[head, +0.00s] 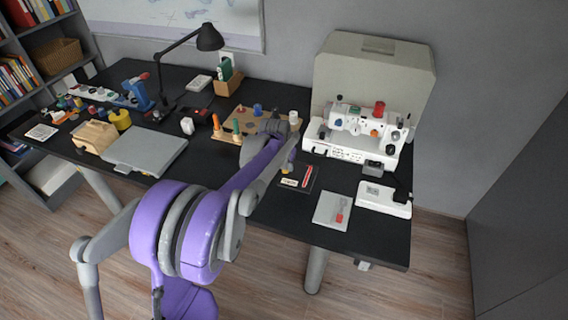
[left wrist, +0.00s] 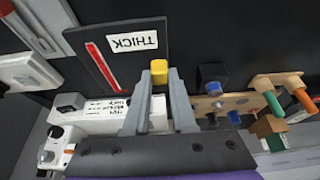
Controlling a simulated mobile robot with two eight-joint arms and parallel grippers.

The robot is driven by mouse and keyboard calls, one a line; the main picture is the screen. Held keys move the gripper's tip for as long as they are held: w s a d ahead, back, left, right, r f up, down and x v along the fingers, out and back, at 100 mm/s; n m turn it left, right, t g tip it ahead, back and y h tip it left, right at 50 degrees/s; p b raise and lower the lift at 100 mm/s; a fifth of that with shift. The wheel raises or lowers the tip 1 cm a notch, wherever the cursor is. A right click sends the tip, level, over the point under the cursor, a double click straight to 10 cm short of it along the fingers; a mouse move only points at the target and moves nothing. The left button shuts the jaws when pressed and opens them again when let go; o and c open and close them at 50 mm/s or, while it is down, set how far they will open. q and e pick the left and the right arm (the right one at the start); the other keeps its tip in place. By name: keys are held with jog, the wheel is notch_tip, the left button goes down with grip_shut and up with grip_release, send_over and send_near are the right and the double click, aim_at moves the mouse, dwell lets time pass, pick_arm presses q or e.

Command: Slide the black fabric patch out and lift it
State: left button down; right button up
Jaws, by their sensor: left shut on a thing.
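The black fabric patch (head: 298,179) is a dark square with a white label and a red stripe, near the table's front edge in the head view. In the left wrist view the patch (left wrist: 115,45) shows its label reading THICK, and a yellow tab (left wrist: 159,72) at its edge. My left gripper (head: 287,169) reaches it from the left. In the wrist view the fingers of my left gripper (left wrist: 160,80) are shut on the yellow tab. I cannot tell whether the patch lies flat on the table or is slightly raised. My right gripper is not in view.
A white sewing machine (head: 357,133) stands behind the patch. A grey plate with a red piece (head: 332,211) and a white device (head: 383,199) lie to the right. A wooden board with spools (head: 252,121) is behind my gripper. A grey laptop (head: 146,150) lies left.

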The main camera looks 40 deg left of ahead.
pick_arm(q)
jog(key=shift+s+d, duration=0.1)
jog(key=shift+s, duration=0.25)
jog(key=s+a, duration=0.3)
jog(key=a, duration=0.9)
jog(key=shift+s+a, duration=0.2)
jog(key=shift+a, duration=0.1)
dwell(2.1)
jog(key=shift+r, duration=0.15)
notch_tip(320, 180, up, 6)
jog(key=p, duration=0.3)
jog(key=shift+p, duration=0.4)
dwell(0.6)
